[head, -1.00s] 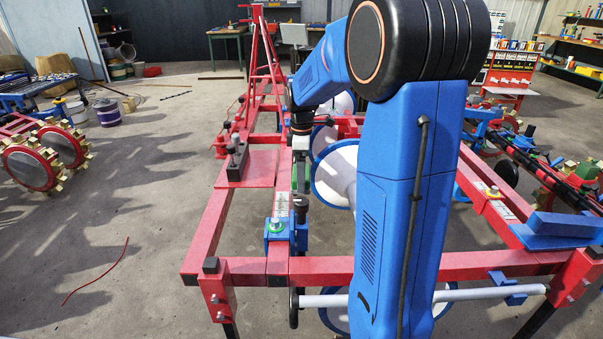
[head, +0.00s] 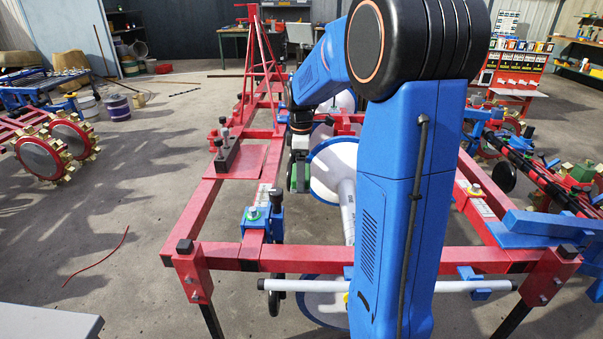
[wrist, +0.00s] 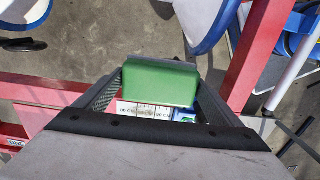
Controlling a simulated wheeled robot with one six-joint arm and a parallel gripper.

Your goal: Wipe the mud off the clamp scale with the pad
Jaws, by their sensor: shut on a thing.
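My gripper (wrist: 160,92) is shut on the green pad (wrist: 160,82), gripping it between its two fingers. In the head view my gripper (head: 300,160) hangs beyond the blue clamp (head: 256,224), just right of the red beam. The white clamp scale (head: 262,196) lies on the beam beside the clamp. Part of a white scale with printed centimetre marks (wrist: 145,110) shows just below the pad in the wrist view; the pad and gripper hide the rest. I cannot make out mud on the visible part, nor whether the pad touches it.
A red frame (head: 330,258) surrounds the work area, with a white-and-blue disc (head: 335,170) right of my gripper. A second scale (head: 480,203) sits on the right beam. A grey flat corner (head: 45,322) shows at lower left.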

